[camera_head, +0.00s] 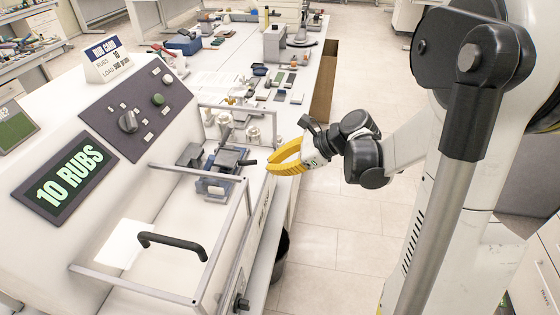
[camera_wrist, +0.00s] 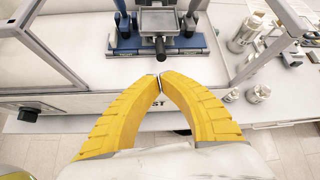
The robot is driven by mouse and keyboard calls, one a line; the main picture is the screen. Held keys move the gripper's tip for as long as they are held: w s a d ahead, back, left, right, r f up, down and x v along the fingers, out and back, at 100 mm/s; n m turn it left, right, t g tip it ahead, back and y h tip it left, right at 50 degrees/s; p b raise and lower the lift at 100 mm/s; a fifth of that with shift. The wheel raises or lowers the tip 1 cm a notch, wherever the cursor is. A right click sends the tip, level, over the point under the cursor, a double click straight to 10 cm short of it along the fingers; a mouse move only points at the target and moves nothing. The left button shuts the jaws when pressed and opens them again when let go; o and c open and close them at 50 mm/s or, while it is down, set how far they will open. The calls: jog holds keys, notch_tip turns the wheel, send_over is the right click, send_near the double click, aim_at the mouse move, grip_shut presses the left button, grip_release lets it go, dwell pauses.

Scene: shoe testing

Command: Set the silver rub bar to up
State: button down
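My gripper (camera_head: 275,168) has yellow fingers and is beside the open front of the white rub tester. Its fingertips meet with nothing between them, as the wrist view (camera_wrist: 159,77) shows. The likely silver rub bar (camera_wrist: 158,22) is a silver-grey block with a black knob (camera_wrist: 160,48) pointing toward my gripper. In the head view the black knob (camera_head: 248,162) is just left of my fingertips, apart from them. The bar sits low over a blue-grey base (camera_wrist: 190,46). Its far end is cut off in the wrist view.
A silver frame (camera_head: 240,225) with a black handle (camera_head: 172,243) surrounds the tester's bay. Its posts flank my gripper in the wrist view. The display (camera_head: 68,180) reads "10 RUBS". Open floor lies right of the bench.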

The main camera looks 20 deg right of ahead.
aim_at(261, 179)
jog(key=shift+b+x, duration=0.4)
jog(key=shift+x, duration=2)
jog(key=shift+r, duration=0.1)
jog(key=shift+r+g+h+p, duration=0.55)
jog(key=shift+r+p, duration=0.6)
jog(key=shift+p, duration=0.3)
jog(key=a+r+g+h+p, duration=0.1)
jog(key=r+p, duration=0.1)
jog(key=r, duration=0.1)
jog(key=w+r+g+h+p, duration=0.1)
jog(key=r+h+p, duration=0.1)
jog(key=r+p, duration=0.1)
jog(key=a+r+g+h+p, duration=0.1)
jog(key=r+h+p, duration=0.1)
jog(key=r+p, duration=0.1)
jog(key=shift+w+a+g, duration=0.3)
jog(key=shift+w+g, duration=0.05)
jog(key=shift+w, duration=0.05)
jog(key=w+a+r+g+h+p, duration=0.1)
jog(key=w+a+r+h+p, duration=0.1)
jog(key=w+a+r, duration=0.3)
jog(key=shift+a+r+g+h, duration=0.35)
jog(key=shift+a+r+g, duration=0.1)
jog(key=shift+a, duration=0.5)
jog(key=shift+w+p, duration=0.1)
jog(key=shift+p, duration=0.2)
